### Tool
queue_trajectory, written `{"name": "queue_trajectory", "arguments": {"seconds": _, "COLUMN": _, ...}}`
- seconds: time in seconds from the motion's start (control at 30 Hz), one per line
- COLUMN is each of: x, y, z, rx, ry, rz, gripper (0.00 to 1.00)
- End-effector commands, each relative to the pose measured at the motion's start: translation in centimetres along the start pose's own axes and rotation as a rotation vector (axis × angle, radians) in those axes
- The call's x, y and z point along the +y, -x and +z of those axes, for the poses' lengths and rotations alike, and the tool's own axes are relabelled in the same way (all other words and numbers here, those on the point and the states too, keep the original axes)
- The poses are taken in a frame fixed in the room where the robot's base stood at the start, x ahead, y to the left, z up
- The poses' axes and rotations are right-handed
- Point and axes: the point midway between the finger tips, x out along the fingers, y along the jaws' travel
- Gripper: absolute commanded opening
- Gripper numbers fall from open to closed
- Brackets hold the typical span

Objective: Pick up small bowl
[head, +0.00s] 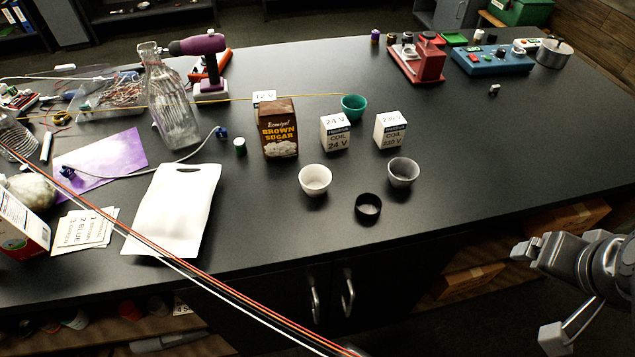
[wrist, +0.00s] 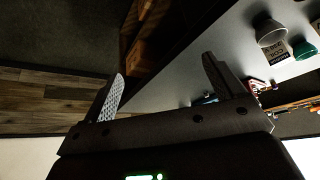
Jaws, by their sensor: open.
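Several small bowls stand on the black table. A white bowl (head: 315,181) is near the middle front, with a grey bowl (head: 403,173) to its right. A teal bowl (head: 354,108) stands farther back. A low black ring-shaped item (head: 368,208) lies in front of the grey bowl. My gripper (head: 548,292) is off the table's front right edge, well apart from the bowls. It is open and empty, as the wrist view (wrist: 163,76) also shows. That view has a grey bowl (wrist: 270,33) and the teal bowl (wrist: 305,51) at its right edge.
A brown sugar box (head: 278,128) and two white coil boxes (head: 335,133) (head: 390,130) stand behind the bowls. A glass bottle (head: 172,105) and a white pouch (head: 174,210) are to the left. Red (head: 418,62) and blue (head: 490,60) devices stand at the back right. The table's right front is clear.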

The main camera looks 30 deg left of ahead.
Motion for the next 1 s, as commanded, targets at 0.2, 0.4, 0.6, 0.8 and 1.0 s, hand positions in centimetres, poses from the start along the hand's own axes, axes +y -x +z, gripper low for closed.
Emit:
{"name": "queue_trajectory", "arguments": {"seconds": 0.2, "x": -0.4, "y": -0.2, "z": -0.2, "rx": -0.016, "ry": -0.012, "rz": -0.013, "gripper": 0.87}}
{"name": "queue_trajectory", "arguments": {"seconds": 0.4, "x": -3.6, "y": -1.9, "z": -1.6, "rx": -0.145, "ry": -0.108, "rz": -0.098, "gripper": 0.87}}
{"name": "queue_trajectory", "arguments": {"seconds": 0.6, "x": -8.8, "y": -4.4, "z": -3.3, "rx": -0.344, "ry": -0.252, "rz": -0.203, "gripper": 0.87}}
{"name": "queue_trajectory", "arguments": {"seconds": 0.8, "x": -14.4, "y": -6.9, "z": -4.4, "rx": -0.562, "ry": -0.394, "rz": -0.284, "gripper": 0.87}}
{"name": "queue_trajectory", "arguments": {"seconds": 1.0, "x": -20.2, "y": -9.4, "z": -5.0, "rx": -0.797, "ry": -0.536, "rz": -0.337, "gripper": 0.87}}
